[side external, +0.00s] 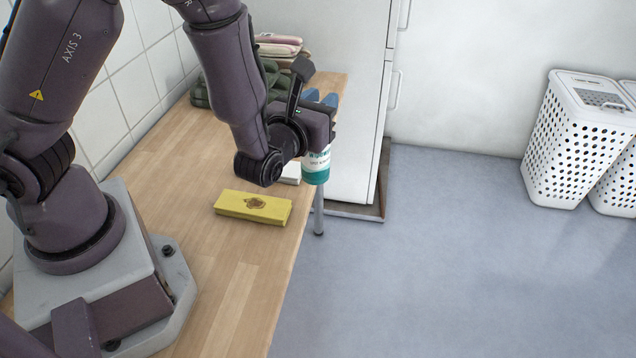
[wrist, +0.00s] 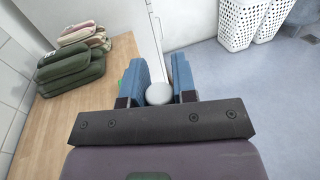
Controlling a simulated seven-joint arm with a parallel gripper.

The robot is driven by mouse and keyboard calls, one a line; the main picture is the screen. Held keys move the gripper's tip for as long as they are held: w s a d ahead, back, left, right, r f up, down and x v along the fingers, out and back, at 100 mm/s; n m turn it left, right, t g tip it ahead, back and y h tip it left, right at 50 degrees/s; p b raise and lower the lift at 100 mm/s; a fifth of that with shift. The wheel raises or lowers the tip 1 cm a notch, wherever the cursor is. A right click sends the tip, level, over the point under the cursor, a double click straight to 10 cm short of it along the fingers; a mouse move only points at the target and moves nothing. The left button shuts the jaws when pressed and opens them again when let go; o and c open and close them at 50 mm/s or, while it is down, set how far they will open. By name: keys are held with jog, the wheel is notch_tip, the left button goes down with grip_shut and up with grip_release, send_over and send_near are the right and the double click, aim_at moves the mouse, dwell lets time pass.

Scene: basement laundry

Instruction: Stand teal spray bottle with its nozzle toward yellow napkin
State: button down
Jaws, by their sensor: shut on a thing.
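The teal spray bottle (side external: 317,168), white and teal with a printed label, is held by my gripper (side external: 321,98) in the side external view. Its lower part shows below the gripper, roughly upright; its upper part and nozzle are hidden there. In the wrist view, a pale round end (wrist: 159,93) sits between the two blue fingers of my gripper (wrist: 160,85), which are shut on it. Which way the nozzle points I cannot tell. The yellow napkin (side external: 240,205), folded with a brown emblem, lies on the wooden counter, left of and nearer than the bottle.
The wooden counter (side external: 215,275) has free room around the napkin. A small white object (side external: 291,173) is partly hidden behind my arm. Folded green and pink textiles (wrist: 72,62) are stacked at the back. A white cabinet (side external: 362,110) stands behind; white baskets (side external: 575,140) stand on the floor.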

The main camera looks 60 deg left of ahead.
jog(key=shift+a+r, duration=0.1)
jog(key=shift+a, duration=0.4)
jog(key=s+a+r+n+g+y, duration=0.1)
jog(key=s+a+n+g+y, duration=0.3)
jog(key=a+g, duration=0.3)
jog(key=s+a+r+n+g+y, duration=0.1)
jog(key=s+a+n+g+y, duration=0.4)
jog(key=a, duration=1)
jog(key=shift+s+r+n+g, duration=0.35)
jog(key=shift+s+n+g, duration=0.65)
jog(key=shift+n+g, duration=0.1)
jog(key=w+a+f, duration=0.8)
jog(key=w+f, duration=0.3)
jog(key=f, duration=0.1)
jog(key=shift+a+f, duration=0.3)
jog(key=shift+a, duration=0.05)
